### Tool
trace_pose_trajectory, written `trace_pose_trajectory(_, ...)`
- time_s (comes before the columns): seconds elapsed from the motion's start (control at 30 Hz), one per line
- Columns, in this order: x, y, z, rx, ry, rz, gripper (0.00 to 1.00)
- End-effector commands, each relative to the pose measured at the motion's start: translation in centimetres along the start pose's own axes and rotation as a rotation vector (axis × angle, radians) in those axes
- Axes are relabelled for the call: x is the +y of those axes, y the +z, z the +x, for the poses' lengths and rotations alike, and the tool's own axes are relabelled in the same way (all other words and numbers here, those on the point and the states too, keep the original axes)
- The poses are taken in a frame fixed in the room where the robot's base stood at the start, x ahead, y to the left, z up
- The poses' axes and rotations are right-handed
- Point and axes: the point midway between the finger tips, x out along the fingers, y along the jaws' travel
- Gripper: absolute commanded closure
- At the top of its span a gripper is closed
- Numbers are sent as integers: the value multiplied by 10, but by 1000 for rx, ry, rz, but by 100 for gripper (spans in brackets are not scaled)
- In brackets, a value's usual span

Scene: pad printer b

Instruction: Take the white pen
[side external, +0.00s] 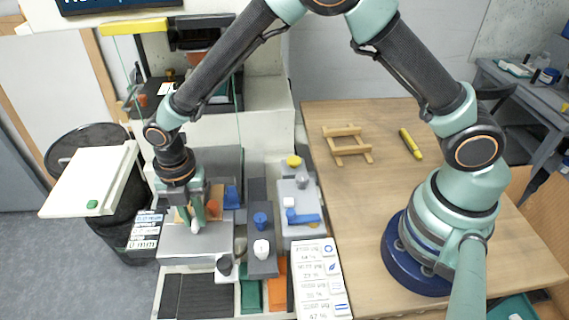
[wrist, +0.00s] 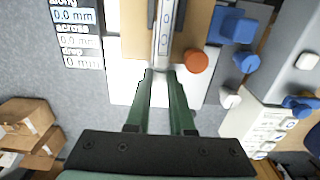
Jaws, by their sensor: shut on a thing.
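The white pen (wrist: 165,28) is long and pale with small printed marks, and runs from my fingertips to the top edge of the wrist view. My gripper (wrist: 161,72) is shut on its near end. In the side view my gripper (side external: 198,214) points down over the printer's grey bed, with a small white end (side external: 195,227) showing at its fingertips. The rest of the pen is hidden there by the fingers. The pen lies over a tan block (wrist: 138,35); I cannot tell whether it touches it.
An orange-red knob (wrist: 196,61) sits close right of the pen. Blue knobs (wrist: 238,27) stand farther right. A wooden rack (side external: 347,143) and a yellow marker (side external: 410,143) lie on the wooden table (side external: 370,220). A white tray (side external: 88,178) is at the left.

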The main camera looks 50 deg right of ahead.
Motion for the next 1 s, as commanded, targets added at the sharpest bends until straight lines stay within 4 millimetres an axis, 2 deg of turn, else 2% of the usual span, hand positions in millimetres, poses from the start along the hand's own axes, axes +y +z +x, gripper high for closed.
trace_pose_trajectory(1.0,0,0,-35,0,1,0,100)
